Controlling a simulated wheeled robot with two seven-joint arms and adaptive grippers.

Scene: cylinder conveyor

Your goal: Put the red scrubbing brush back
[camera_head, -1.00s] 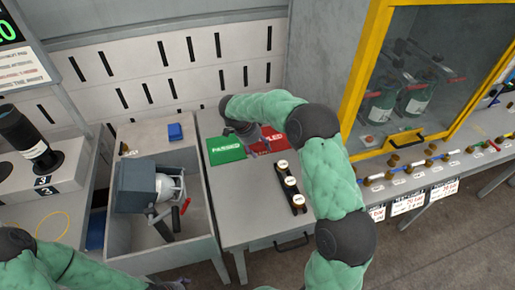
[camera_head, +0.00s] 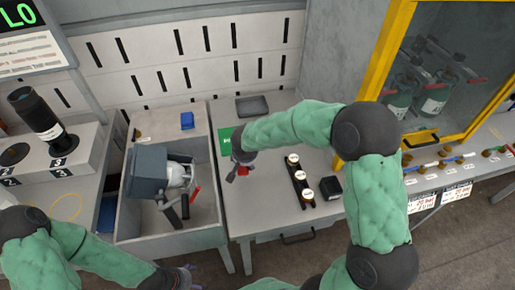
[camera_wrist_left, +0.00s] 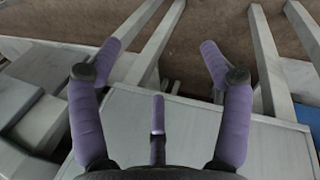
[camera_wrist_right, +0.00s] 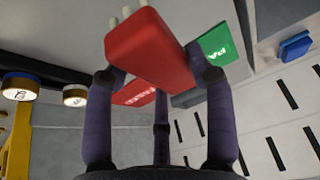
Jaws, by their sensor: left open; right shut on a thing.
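The red scrubbing brush (camera_wrist_right: 150,50) is a red block with pale stubs at its far end, held between the fingers of my right gripper (camera_wrist_right: 160,75). In the head view the right gripper (camera_head: 237,171) is over the grey table, left of the black rack, and a little of the red brush (camera_head: 243,171) shows beside it. My left gripper (camera_head: 186,272) is low in the head view, in front of the grey bin. In the left wrist view its purple fingers (camera_wrist_left: 160,65) are spread with nothing between them.
A green mat (camera_head: 226,138) and a dark tray (camera_head: 252,106) lie behind the right gripper. A black rack with white-topped cylinders (camera_head: 301,184) and a black box (camera_head: 330,188) stand to its right. The grey bin (camera_head: 222,217) holds a machine with a red handle (camera_head: 196,194).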

